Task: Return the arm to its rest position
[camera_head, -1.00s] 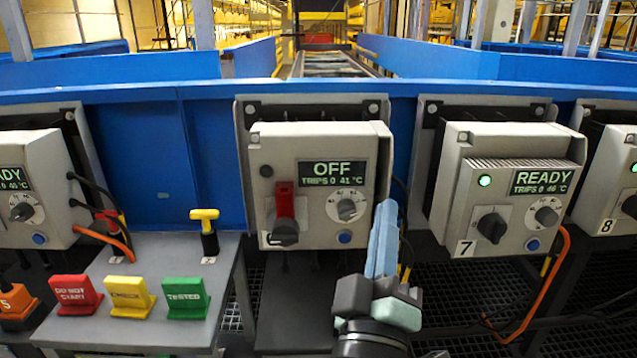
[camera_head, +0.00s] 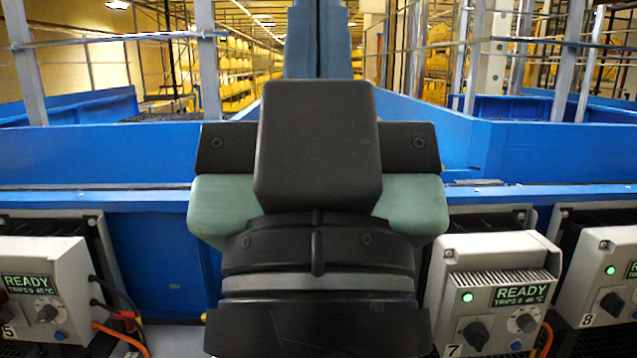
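My gripper (camera_head: 318,42) stands large and close in the middle of the view, pointing up, with its dark body and green-grey sides facing me. Its two blue-grey fingers lie side by side with almost no gap, so it looks shut. Nothing shows between them, but their upper ends are cut off by the top edge. The gripper and wrist hide the middle of the conveyor and the control box behind them.
A READY control box (camera_head: 32,290) is at the lower left, box 7 (camera_head: 492,285) at the lower right, and box 8 (camera_head: 606,275) at the right edge. Blue conveyor walls (camera_head: 545,150) run behind. Orange cables hang by the boxes.

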